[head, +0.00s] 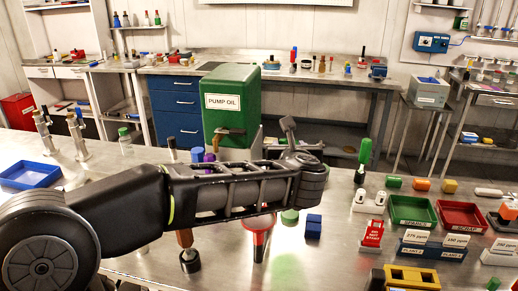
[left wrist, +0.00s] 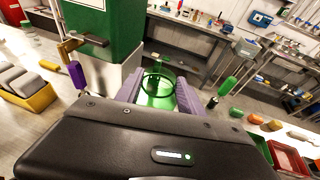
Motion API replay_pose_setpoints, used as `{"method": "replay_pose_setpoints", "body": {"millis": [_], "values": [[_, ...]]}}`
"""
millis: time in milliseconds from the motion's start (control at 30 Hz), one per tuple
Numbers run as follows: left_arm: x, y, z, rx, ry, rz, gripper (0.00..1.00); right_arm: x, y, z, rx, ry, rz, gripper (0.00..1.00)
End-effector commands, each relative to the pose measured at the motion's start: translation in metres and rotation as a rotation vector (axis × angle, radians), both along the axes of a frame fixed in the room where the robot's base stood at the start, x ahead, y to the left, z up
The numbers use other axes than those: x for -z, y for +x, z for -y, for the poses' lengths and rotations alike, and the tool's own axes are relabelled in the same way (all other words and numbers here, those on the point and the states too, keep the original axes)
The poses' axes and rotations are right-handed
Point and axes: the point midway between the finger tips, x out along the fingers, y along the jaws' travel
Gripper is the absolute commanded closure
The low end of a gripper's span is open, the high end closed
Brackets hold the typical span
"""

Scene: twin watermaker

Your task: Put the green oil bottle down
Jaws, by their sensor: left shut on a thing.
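The green oil bottle (left wrist: 160,92) is clear green with a dark ring at its top. In the left wrist view it sits between the two purple fingers of my left gripper (left wrist: 158,96), which is shut on it. In the head view my left arm reaches in from the left, and its dark wrist hides the fingers and most or all of the bottle. I cannot tell whether the bottle's base touches the table. The green PUMP OIL tank (head: 232,103) stands just beyond, and it also shows in the left wrist view (left wrist: 105,28). My right gripper is not in view.
A blue block (head: 313,227) and a red funnel-like piece (head: 259,238) stand near my wrist. A red sign (head: 372,235), a green tray (head: 411,210) and a red tray (head: 461,215) are to the right. A blue tray (head: 30,174) lies far left. Bare metal tabletop (head: 322,262) shows in front.

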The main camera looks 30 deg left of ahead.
Motion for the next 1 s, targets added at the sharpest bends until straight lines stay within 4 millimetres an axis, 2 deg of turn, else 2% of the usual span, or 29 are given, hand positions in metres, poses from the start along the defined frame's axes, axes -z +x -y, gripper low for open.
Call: {"method": "replay_pose_setpoints", "body": {"millis": [100,300,1000], "values": [[0.0,0.008,0.023,0.003,0.001,0.003,1.0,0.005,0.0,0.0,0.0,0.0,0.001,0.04],[-0.001,0.015,0.041,0.0,0.001,0.003,1.0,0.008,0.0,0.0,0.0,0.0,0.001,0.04],[-0.002,0.016,0.044,-0.001,0.001,0.004,1.0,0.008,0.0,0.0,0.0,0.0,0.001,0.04]]}}
